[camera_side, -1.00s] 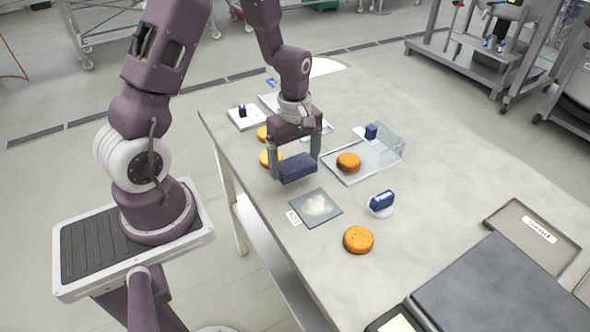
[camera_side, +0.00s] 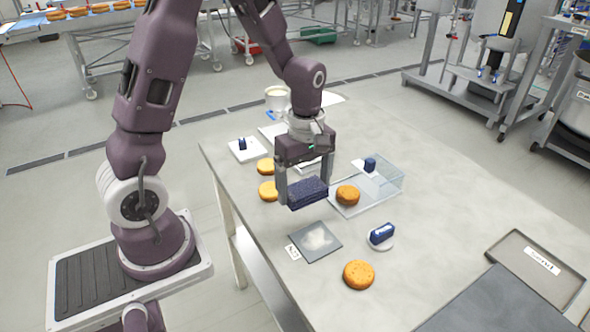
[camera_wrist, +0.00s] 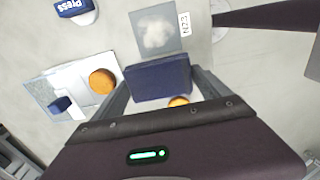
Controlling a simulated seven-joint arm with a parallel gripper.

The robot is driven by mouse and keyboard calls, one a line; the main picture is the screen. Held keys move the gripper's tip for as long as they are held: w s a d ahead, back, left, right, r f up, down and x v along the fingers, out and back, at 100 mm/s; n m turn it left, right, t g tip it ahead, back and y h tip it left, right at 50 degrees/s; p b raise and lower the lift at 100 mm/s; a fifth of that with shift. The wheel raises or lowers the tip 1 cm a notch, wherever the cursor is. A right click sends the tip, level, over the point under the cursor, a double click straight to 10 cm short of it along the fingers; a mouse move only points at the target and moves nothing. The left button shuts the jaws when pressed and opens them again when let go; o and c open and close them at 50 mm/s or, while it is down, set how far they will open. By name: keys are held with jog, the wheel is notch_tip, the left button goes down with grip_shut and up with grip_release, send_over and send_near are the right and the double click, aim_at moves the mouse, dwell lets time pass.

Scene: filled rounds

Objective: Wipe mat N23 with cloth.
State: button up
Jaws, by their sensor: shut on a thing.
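Mat N23 is a dark grey square on the table in the side view (camera_side: 309,257). A whitish smear (camera_side: 318,238) covers its middle. In the wrist view the mat (camera_wrist: 180,46) lies just beyond the cloth, with its N23 tag (camera_wrist: 184,25) beside it. The dark blue folded cloth (camera_side: 308,190) is held between the fingers of my gripper (camera_side: 305,196), which is shut on it. The cloth also shows in the wrist view (camera_wrist: 158,80). It hangs above the table, behind the mat in the side view, and apart from it.
A blue-and-white Press stamp (camera_side: 382,234) stands right of the mat. An orange-brown round (camera_side: 359,274) lies in front. A clear-walled tray (camera_side: 385,195) with another round (camera_side: 347,195) is behind right. Two rounds (camera_side: 268,191) (camera_side: 265,166) lie behind left. A grey tray (camera_side: 560,283) is at the right.

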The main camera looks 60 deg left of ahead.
send_near(315, 248)
jog(key=shift+w+a+f, duration=0.65)
jog(key=shift+a+f, duration=0.15)
jog(key=shift+a, duration=0.15)
jog(key=shift+f, duration=2.05)
jog(key=shift+f, duration=0.4)
jog(key=shift+s+a+r, duration=0.1)
jog(key=shift+s+a, duration=0.5)
jog(key=shift+a, duration=0.25)
jog(key=shift+d, duration=1.85)
